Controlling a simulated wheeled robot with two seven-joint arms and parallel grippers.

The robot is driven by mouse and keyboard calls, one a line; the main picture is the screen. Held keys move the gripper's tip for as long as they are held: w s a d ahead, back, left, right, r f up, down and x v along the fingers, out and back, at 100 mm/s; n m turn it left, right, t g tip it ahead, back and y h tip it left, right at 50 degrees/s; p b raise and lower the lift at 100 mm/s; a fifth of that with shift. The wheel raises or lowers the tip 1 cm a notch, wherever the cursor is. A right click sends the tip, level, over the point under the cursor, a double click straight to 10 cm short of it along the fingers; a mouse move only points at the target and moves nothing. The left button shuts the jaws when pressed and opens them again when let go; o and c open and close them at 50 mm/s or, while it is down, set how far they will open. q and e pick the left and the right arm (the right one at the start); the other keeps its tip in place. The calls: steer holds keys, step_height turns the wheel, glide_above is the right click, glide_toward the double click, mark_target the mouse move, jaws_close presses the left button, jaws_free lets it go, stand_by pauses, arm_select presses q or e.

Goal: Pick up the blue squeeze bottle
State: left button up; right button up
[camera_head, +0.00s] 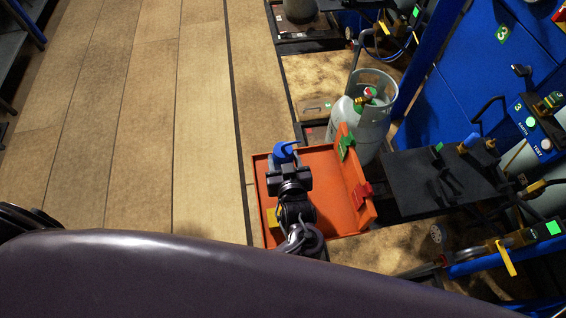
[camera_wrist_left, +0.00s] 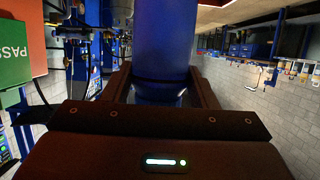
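The blue squeeze bottle (camera_head: 285,151) shows at the far left part of an orange tray (camera_head: 322,160) in the head view, just beyond my left gripper (camera_head: 288,168). In the left wrist view, the bottle (camera_wrist_left: 166,40) stands between the two fingers of the left gripper (camera_wrist_left: 162,82). The fingers lie against its sides, so the gripper looks shut on it. The gripper hides part of the bottle in the head view. I cannot tell whether the bottle touches the tray. My right gripper is in neither view.
The wooden floor (camera_head: 150,120) at left is clear.

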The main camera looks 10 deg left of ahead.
arm_select(q)
steer(key=c, duration=0.7)
steer(key=shift+o, duration=0.2)
steer(key=shift+r, duration=0.1)
